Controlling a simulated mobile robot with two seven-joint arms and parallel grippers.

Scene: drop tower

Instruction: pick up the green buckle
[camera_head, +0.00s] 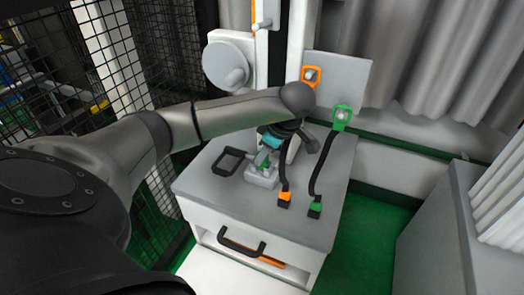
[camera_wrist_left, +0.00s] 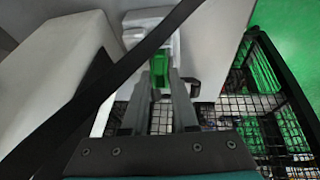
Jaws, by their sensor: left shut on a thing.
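A green piece, which I take as the green buckle (camera_wrist_left: 153,59), is between the fingertips of my left gripper (camera_wrist_left: 158,82) in the left wrist view. In the head view the left gripper (camera_head: 265,157) points down over the table, shut on this piece. A small grey block (camera_head: 261,178) is right under it; I cannot tell whether the piece still touches the block. Another green end piece (camera_head: 316,208) is on a black strap at the table's front right. A green fitting (camera_head: 341,117) is at that strap's upper end. My right gripper is not in view.
The grey table (camera_head: 214,187) also holds a black open frame (camera_head: 230,161). A strap with an orange end (camera_head: 285,197) lies close to the right of the grey block. A black strap (camera_wrist_left: 100,85) crosses the left wrist view. Wire mesh (camera_head: 170,60) stands at the left.

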